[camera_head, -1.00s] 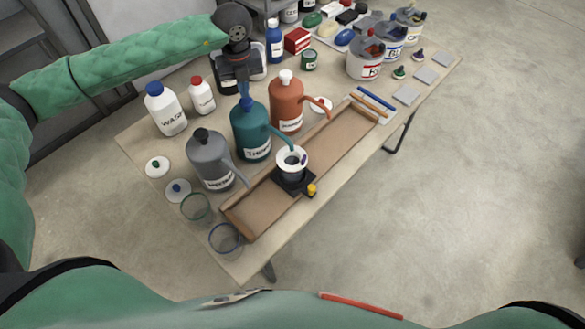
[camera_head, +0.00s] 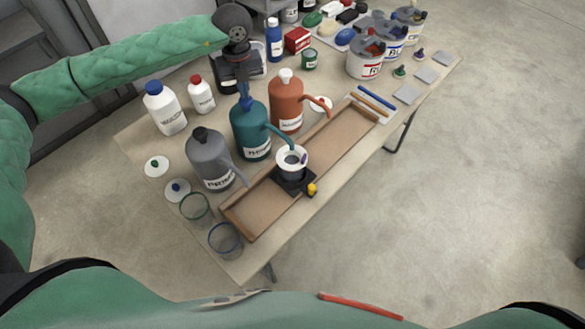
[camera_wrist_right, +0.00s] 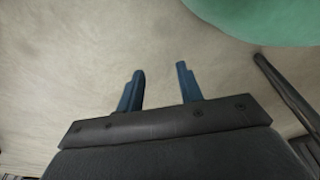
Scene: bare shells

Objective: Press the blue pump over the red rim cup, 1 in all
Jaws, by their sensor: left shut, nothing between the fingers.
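A teal bottle (camera_head: 250,132) with a blue pump head (camera_head: 247,104) stands mid-table, its spout reaching right toward a white cup (camera_head: 292,160). The cup sits on a small black stand in the wooden tray, under or close to the spout tip; I cannot make out a red rim. My left gripper (camera_head: 244,95) is shut and empty, pointing down right at the blue pump head; whether it touches is hard to tell. My right gripper (camera_wrist_right: 160,88) shows in the right wrist view, open and empty over bare floor.
An orange bottle (camera_head: 286,105) and a grey bottle (camera_head: 210,165) flank the teal one. The wooden tray (camera_head: 335,142) runs along the front edge. Green-rimmed (camera_head: 195,208) and blue-rimmed (camera_head: 225,238) glasses stand at the near corner. White bottles stand left; labelled tubs stand far right.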

